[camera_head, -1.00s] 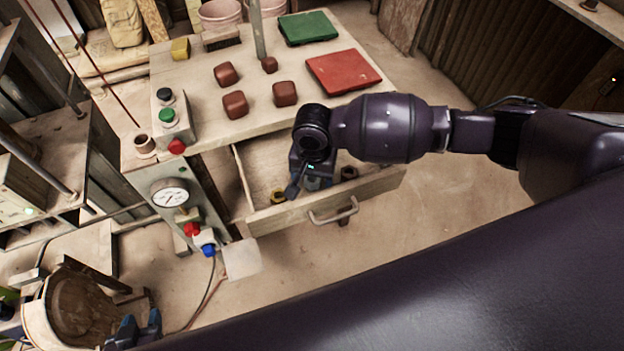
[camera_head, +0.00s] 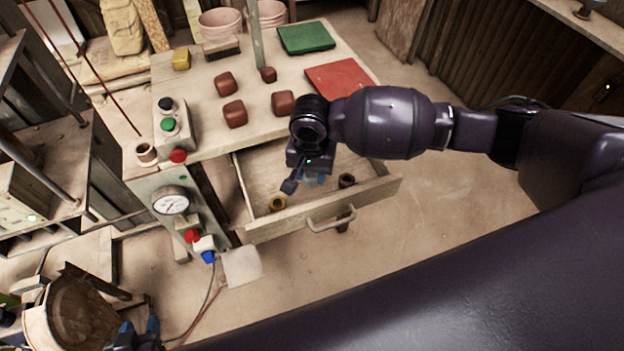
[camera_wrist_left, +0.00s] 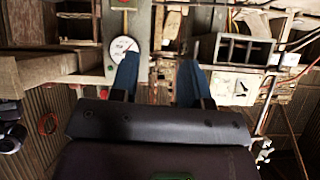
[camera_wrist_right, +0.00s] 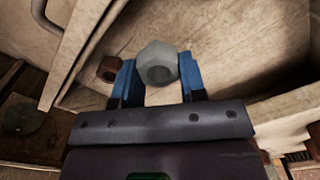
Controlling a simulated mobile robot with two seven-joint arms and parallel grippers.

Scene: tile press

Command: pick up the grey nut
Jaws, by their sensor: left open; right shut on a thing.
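The grey nut (camera_wrist_right: 157,63) is a hex nut with a round hole, held between the two blue fingers of my right gripper (camera_wrist_right: 158,78) in the right wrist view. It looks larger than the brown nut behind it and appears raised off the drawer floor. In the head view my right gripper (camera_head: 303,183) is over the open drawer (camera_head: 262,168), and its wrist hides the grey nut. My left gripper (camera_head: 138,332) is at the bottom left of the head view, away from the drawer. In the left wrist view its fingers (camera_wrist_left: 160,80) are apart with nothing between them.
On the tabletop are several red-brown blocks (camera_head: 235,113), a green tile (camera_head: 306,39) and a red tile (camera_head: 338,80). A gauge (camera_head: 171,201) is left.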

